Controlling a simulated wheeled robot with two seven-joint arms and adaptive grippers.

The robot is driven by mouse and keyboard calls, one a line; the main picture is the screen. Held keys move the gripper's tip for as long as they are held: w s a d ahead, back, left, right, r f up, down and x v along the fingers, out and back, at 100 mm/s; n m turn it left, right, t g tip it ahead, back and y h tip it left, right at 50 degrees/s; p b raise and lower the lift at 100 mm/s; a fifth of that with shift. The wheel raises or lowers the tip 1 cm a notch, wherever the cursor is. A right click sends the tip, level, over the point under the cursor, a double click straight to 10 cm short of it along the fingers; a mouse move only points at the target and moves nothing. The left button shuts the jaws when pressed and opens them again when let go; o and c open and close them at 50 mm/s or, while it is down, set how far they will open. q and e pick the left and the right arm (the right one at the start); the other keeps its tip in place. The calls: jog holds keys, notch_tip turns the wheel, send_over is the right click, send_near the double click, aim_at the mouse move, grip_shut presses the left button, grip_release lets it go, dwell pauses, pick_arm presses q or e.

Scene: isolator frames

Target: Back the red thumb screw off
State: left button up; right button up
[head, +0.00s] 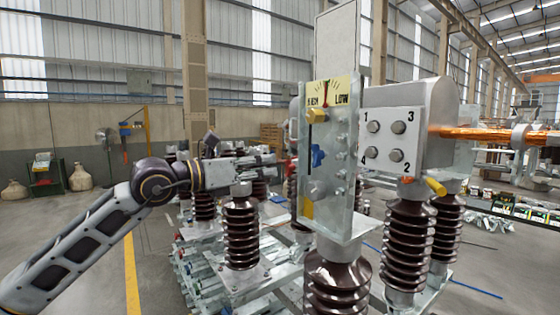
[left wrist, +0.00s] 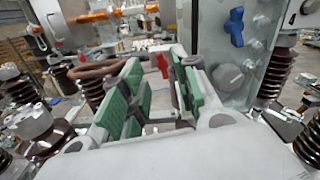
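The red thumb screw (left wrist: 162,66) shows in the left wrist view as a small red knob in the gap between my left gripper's fingers. In the head view only a bit of red (head: 291,167) shows at the left edge of the upright plate. My left gripper (left wrist: 156,84) has green-padded fingers that stand apart, with a clear gap between them. In the head view the left gripper (head: 276,162) points right, close to the plate. I cannot tell whether the screw lies between the pads or just beyond the tips. My right gripper is in neither view.
The clear upright plate (head: 329,222) carries a blue knob (head: 317,157), several bolts and a yellow gauge (head: 328,92). A grey bolted box (head: 398,128) stands behind it. Brown ribbed insulators (head: 241,234) crowd below my left gripper. Open floor lies at the left.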

aim_at(285, 163)
pick_arm(q)
jog(key=p+x, duration=0.1)
jog(key=x, duration=0.2)
jog(key=shift+w+d+r, duration=0.1)
jog(key=shift+w+d, duration=0.1)
jog(key=shift+d, duration=0.15)
jog(key=shift+p+x, duration=0.35)
jog(key=shift+x, duration=0.45)
jog(key=shift+w, duration=0.1)
grip_shut()
